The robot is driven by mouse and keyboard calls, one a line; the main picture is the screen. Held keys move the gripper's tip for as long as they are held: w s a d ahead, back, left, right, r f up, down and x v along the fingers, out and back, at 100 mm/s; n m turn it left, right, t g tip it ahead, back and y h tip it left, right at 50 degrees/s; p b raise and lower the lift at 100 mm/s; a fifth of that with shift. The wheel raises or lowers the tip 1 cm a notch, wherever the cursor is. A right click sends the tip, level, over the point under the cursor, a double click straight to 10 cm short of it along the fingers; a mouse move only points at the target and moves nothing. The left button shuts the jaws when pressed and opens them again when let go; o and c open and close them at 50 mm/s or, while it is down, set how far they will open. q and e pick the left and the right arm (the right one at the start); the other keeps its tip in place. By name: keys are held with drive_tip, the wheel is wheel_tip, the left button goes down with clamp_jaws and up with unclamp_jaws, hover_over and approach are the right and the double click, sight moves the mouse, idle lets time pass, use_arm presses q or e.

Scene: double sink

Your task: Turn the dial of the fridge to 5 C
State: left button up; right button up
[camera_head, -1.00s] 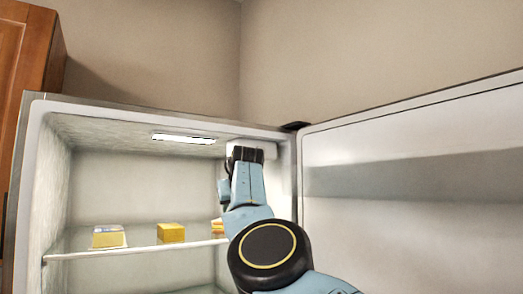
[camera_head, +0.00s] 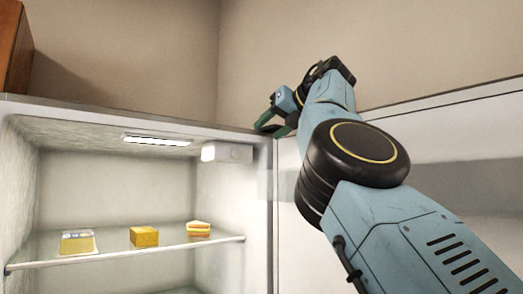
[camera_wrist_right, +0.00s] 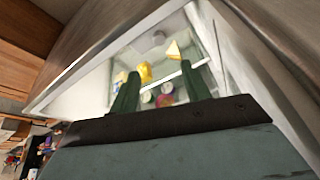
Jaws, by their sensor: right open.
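The fridge (camera_head: 140,112) stands open, its lit interior facing me. A small white control box (camera_head: 230,153) is fixed under its ceiling at the upper right. The dial's markings and setting are too small to read. My right gripper (camera_head: 269,124) is open and empty, outside the fridge near its top right corner, apart from the box. In the right wrist view the two green fingers (camera_wrist_right: 160,88) are spread, with the fridge interior beyond them. My left gripper is not in view.
The open fridge door (camera_head: 470,190) is on the right, behind my right arm. A glass shelf (camera_head: 110,250) holds a package (camera_head: 77,243), a yellow block (camera_head: 144,237) and a cake slice (camera_head: 199,229). A wooden cabinet (camera_head: 12,45) is at upper left.

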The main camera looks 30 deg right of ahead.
sight(237, 154)
drive_tip(key=p+x, duration=0.6)
drive_tip(key=x, duration=0.6)
drive_tip(key=shift+w+a+r, duration=0.1)
drive_tip(key=shift+w, duration=0.05)
drive_tip(key=shift+w+f+p, duration=0.3)
drive_tip(key=shift+w+p, duration=0.1)
drive_tip(key=shift+p, duration=0.05)
drive_tip(key=c, duration=1)
